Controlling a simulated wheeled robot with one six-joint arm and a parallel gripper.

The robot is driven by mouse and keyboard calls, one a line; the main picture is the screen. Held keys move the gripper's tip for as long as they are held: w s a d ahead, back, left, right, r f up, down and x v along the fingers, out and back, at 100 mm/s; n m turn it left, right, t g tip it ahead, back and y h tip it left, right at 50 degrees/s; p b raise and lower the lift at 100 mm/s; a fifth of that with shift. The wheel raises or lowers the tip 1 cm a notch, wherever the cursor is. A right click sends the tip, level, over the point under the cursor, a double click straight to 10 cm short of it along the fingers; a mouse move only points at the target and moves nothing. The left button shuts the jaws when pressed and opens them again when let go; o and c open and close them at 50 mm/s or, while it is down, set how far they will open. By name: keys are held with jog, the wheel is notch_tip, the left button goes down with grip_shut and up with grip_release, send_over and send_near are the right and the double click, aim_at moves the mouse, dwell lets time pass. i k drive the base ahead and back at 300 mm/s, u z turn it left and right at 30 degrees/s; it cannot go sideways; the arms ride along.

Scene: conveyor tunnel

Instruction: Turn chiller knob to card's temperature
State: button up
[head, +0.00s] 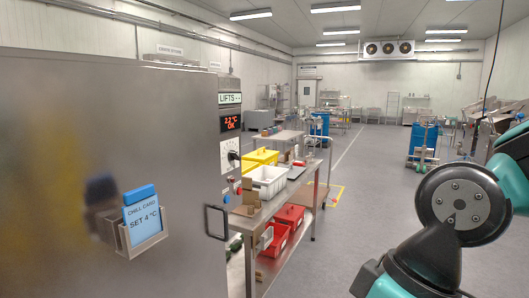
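My arm shows at the right, well apart from the knob. My gripper is not in view.
A black handle (215,222) sticks out low on the cabinet's right side. Beyond it a steel table (262,212) holds a yellow box (262,156) and a white bin (267,182), with red bins (289,217) below. The floor (350,200) between the table and my arm is clear.

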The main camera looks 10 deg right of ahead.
aim_at(233, 154)
jog(key=z, duration=0.35)
jog(key=i, duration=1.55)
jog(key=u, duration=0.4)
